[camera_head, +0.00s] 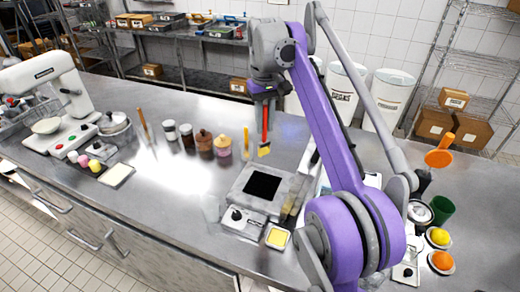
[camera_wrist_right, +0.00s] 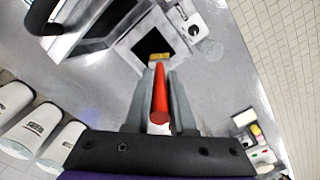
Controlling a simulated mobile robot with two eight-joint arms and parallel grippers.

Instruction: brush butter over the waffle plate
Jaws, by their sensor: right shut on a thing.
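My right gripper (camera_head: 266,94) is shut on the red handle of a brush (camera_head: 265,124), which hangs upright with its yellow head down. In the right wrist view the fingers (camera_wrist_right: 160,88) flank the red handle (camera_wrist_right: 159,103), and the yellow head (camera_wrist_right: 158,57) points away from the wrist. The black square waffle plate (camera_head: 262,186) lies in a grey metal frame on the counter, nearer the front than the brush. It also shows past the brush head in the wrist view (camera_wrist_right: 150,43). A small square dish of yellow butter (camera_head: 277,237) stands in front of it. My left gripper is out of view.
Several jars (camera_head: 204,140) stand left of the brush, with a yellow stick-like utensil (camera_head: 246,138) between. A white mixer (camera_head: 45,85) is at the left. Cups and an orange fruit (camera_head: 442,260) are at the right. The counter left of the plate is mostly clear.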

